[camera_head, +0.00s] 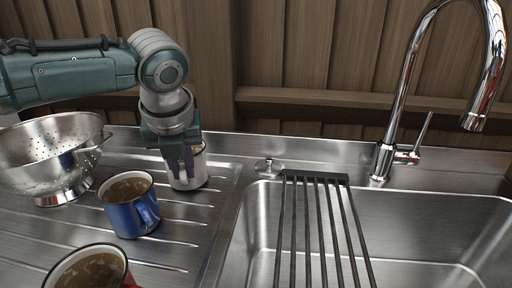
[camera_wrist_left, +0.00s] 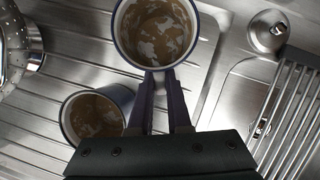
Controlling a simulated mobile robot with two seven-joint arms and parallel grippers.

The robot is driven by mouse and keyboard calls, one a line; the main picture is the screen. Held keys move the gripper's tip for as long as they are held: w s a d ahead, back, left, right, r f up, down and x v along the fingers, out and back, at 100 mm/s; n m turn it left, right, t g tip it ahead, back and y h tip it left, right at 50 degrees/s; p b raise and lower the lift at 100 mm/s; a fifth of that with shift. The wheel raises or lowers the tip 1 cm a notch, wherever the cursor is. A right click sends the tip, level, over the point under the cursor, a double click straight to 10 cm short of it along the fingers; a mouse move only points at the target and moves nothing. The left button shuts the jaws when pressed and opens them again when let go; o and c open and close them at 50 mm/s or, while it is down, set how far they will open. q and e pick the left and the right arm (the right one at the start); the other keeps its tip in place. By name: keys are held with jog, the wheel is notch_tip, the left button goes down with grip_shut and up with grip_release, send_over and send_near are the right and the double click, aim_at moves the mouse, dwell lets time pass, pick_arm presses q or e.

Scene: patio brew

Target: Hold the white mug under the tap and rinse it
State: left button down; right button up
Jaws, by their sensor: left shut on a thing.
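The white mug (camera_head: 190,172) is upright at the back of the ribbed drainboard, left of the sink. I cannot tell whether its base touches the metal. My left gripper (camera_head: 183,152) points down and is shut on it at the side. In the left wrist view the fingers (camera_wrist_left: 161,85) meet the mug's near side, at its handle. The mug's inside (camera_wrist_left: 157,30) shows brown and pale stains. The tap (camera_head: 473,121) arches over the sink at the right, with no water seen flowing. My right gripper is out of view.
A blue mug (camera_head: 133,216) with brown contents stands close in front of the white one. A red mug (camera_head: 90,272) is at the front edge of view. A steel colander (camera_head: 45,150) is at left. A dark rack (camera_head: 318,180) spans the sink's (camera_head: 420,225) left part.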

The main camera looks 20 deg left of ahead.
pick_arm(q)
notch_tip(320, 180, up, 20)
jog(key=p, duration=0.2)
jog(key=shift+f, duration=0.2)
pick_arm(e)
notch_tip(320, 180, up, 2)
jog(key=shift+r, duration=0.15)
